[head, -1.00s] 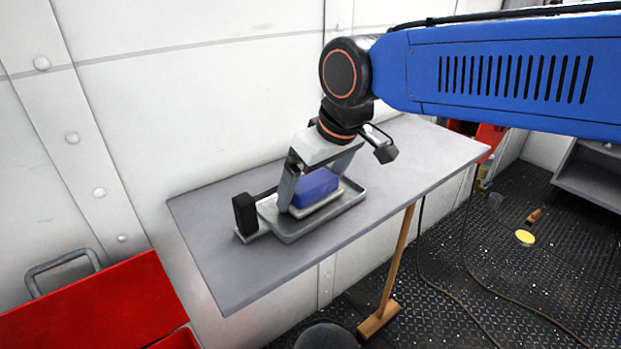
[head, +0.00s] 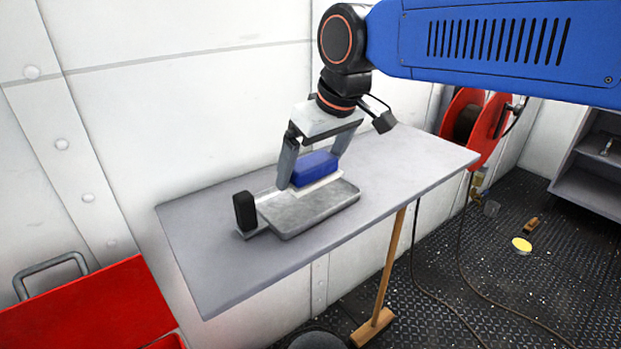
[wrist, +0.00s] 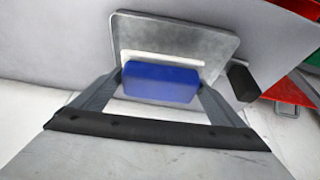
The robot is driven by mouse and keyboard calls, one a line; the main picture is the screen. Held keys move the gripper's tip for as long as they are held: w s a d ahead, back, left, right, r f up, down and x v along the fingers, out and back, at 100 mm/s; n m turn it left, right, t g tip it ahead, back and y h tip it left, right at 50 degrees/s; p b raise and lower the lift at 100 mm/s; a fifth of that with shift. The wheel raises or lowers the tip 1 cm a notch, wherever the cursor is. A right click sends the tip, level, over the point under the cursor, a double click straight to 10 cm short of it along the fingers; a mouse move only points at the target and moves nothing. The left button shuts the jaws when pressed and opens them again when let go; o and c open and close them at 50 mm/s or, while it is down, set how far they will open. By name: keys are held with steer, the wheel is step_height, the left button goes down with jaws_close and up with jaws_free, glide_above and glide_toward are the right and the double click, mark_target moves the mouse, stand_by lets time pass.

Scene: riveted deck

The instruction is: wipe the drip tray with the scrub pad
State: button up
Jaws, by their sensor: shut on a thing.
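The scrub pad has a blue upper body (head: 315,168) and a pale underside, and my gripper (head: 318,172) is shut on it. The blue body also shows between the fingers in the wrist view (wrist: 161,82). The drip tray (head: 308,212) is a shallow grey metal tray with a low rim, lying on the table. The pad is at the tray's far, wall-side edge and looks low against it; exact contact is hidden. In the wrist view the tray (wrist: 180,35) extends beyond the pad.
A black upright block (head: 245,211) stands at the tray's left end. The grey table (head: 420,160) is clear to the right, with a white wall behind. A red case (head: 85,305) is at lower left. A broom (head: 388,275) leans at the table's front edge.

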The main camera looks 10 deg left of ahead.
steer(key=shift+r, duration=1.8)
